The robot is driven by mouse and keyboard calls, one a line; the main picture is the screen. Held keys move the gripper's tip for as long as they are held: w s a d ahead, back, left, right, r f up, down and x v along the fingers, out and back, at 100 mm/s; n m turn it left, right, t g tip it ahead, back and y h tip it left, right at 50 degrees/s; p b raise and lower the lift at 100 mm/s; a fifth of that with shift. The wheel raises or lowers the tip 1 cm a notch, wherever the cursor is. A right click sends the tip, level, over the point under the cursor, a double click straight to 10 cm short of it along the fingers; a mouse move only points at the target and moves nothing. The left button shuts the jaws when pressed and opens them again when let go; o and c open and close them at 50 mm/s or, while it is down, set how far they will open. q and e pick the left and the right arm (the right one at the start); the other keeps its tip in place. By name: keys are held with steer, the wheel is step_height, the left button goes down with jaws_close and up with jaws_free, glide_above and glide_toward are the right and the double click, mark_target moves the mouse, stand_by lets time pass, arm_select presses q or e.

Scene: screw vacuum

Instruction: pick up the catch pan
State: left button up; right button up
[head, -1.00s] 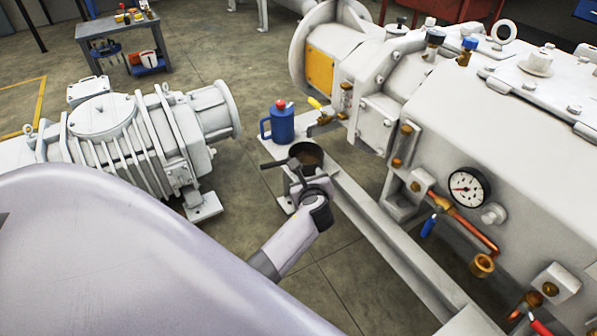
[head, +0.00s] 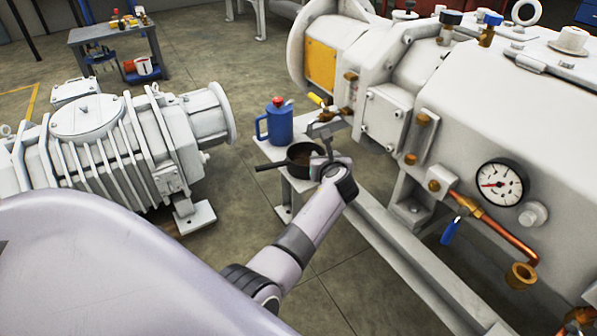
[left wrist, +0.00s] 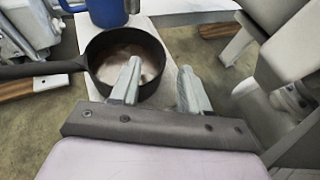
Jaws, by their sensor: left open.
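The catch pan (head: 301,158) is a dark round pan with a long handle pointing left and brownish contents. It sits on a light stand beside the big machine. It also shows in the left wrist view (left wrist: 92,55), handle to the left. My left gripper (head: 326,150) is at the pan's right side and open. In the left wrist view its fingers (left wrist: 160,82) point toward the pan: the left finger overlaps the pan's interior, the right one is outside its rim. Contact and the height of the tips cannot be told. My right gripper is not in view.
A blue jug (head: 277,122) with a red cap stands behind the pan. The large white vacuum machine (head: 480,130) with valves and a gauge fills the right. A ribbed white motor unit (head: 110,140) stands left. A tool table (head: 112,38) is at the back left.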

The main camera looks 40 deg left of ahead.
mark_target(320, 150)
arm_select(q)
steer(key=shift+w+a+f+b, duration=0.2)
steer(key=shift+w+a+b, duration=0.1)
steer(key=shift+w+b, duration=0.05)
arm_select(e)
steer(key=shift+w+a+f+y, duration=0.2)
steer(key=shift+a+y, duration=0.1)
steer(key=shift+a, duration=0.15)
arm_select(q)
steer(key=w+a+f+b, duration=0.1)
steer(key=b, duration=0.1)
steer(key=shift+f+b, duration=0.15)
steer(key=shift+b, duration=0.15)
steer(key=b+x, duration=0.1)
steer(key=b, duration=0.2)
steer(key=shift+w+a+f, duration=0.2)
steer(key=shift+f, duration=0.05)
steer(key=shift+w+a+f+b, duration=0.15)
steer(key=shift+w+a+b, duration=0.25)
steer(key=shift+b, duration=0.25)
steer(key=shift+w+a, duration=0.15)
steer(key=shift+w, duration=0.05)
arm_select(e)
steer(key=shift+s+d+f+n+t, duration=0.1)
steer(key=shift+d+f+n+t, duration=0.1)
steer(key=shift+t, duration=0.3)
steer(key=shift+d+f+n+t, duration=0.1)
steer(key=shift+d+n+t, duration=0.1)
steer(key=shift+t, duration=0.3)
